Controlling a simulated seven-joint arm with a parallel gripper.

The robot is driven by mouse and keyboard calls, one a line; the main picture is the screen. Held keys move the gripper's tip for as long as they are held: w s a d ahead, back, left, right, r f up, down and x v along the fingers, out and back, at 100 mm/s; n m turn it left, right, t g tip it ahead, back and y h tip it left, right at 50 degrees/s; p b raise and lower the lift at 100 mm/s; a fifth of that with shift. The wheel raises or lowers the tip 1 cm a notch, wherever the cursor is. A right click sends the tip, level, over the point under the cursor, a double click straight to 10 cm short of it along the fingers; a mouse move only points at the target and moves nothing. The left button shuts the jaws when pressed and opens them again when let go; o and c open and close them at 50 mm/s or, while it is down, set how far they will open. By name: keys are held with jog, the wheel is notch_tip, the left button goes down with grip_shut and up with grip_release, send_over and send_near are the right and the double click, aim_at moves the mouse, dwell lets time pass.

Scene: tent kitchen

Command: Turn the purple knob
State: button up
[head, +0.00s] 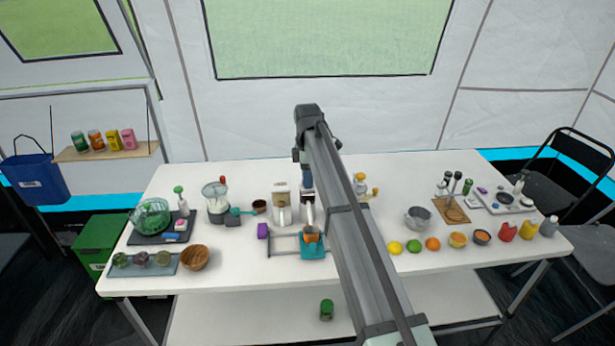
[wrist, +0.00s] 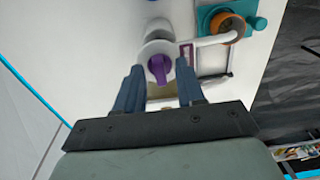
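The purple knob (wrist: 159,68) shows in the wrist view as an upright fin on a round white top (wrist: 157,48). My gripper (wrist: 158,72) is open, with one blue finger on each side of the knob. A gap shows between the knob and each finger; I cannot tell how far the fingertips reach down beside it. In the head view my gripper (head: 307,183) points down over the white appliance (head: 307,213) at the middle of the table, and the knob is hidden there.
A white canister (head: 281,213) stands close on the left. Fruit and bowls line the right front. Bare table (head: 240,275) lies in front.

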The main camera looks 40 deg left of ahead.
jog(key=shift+c, duration=0.4)
grip_shut()
jog(key=m, duration=0.4)
jog(key=shift+m, duration=0.4)
jog(key=m, duration=0.4)
jog(key=shift+m, duration=0.3)
jog(key=m, duration=0.4)
jog(key=shift+m, duration=2.1)
